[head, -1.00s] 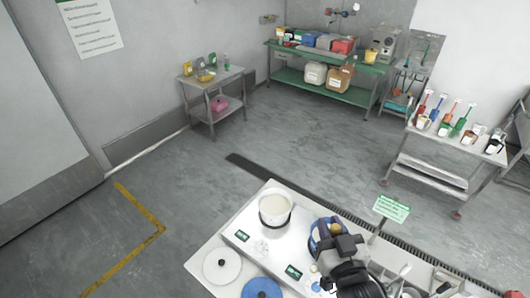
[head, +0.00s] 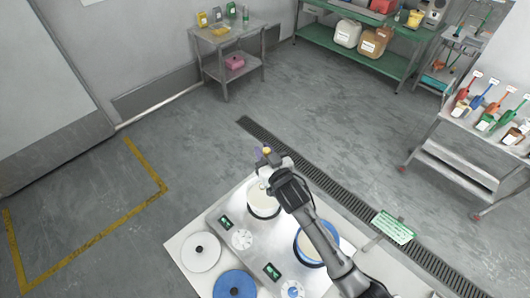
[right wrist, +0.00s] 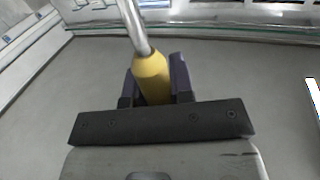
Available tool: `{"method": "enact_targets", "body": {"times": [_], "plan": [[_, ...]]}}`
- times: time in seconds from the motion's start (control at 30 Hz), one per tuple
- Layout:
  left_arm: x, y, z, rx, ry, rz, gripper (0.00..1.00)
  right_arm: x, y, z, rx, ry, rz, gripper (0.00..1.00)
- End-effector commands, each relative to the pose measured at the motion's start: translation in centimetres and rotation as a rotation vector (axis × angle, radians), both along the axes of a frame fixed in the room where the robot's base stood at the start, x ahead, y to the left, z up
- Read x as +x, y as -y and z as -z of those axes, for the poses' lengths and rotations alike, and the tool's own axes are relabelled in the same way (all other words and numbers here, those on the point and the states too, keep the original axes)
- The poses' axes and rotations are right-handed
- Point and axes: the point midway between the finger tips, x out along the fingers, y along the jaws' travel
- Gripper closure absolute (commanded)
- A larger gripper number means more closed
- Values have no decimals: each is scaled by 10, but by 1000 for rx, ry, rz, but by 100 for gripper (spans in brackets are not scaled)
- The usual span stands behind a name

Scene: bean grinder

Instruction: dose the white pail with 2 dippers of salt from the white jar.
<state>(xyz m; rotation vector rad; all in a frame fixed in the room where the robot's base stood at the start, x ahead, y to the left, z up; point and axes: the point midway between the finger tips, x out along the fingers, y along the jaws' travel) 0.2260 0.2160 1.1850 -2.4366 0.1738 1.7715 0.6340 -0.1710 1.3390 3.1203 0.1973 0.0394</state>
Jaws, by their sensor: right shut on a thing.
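The white pail (head: 263,211) stands on the steel scale plate of the near bench, with pale contents inside. My right gripper (head: 269,163) is above its far rim, and my arm covers part of the pail's right side. In the right wrist view the gripper (right wrist: 155,88) is shut on the yellow handle of a dipper (right wrist: 152,68), whose metal stem runs up out of frame. The dipper's bowl cannot be made out, so I cannot tell whether it holds salt. I cannot identify the white jar with certainty. My left gripper is not in view.
A blue-rimmed pail (head: 303,251) with pale contents stands to the right, partly behind my arm. A white lid (head: 190,260) and a blue lid (head: 232,286) lie at the front. A green sign (head: 394,227) stands right. A cart (head: 468,128) holds several containers with coloured handles.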

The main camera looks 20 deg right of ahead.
Motion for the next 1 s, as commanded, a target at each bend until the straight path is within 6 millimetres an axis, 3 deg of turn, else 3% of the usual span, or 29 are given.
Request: {"method": "enact_targets", "body": {"times": [0.03,0.2,0.5,0.7,1.0], "plan": [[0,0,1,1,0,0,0,16,1,16,-6,-5,-14,100],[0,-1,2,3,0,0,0,55,7,64,-6,-7,-64,100],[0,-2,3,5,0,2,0,86,29,120,4,-20,-120,100],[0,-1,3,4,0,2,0,91,38,134,10,-25,-136,100],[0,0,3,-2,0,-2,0,92,40,138,10,-26,-139,100]]}}
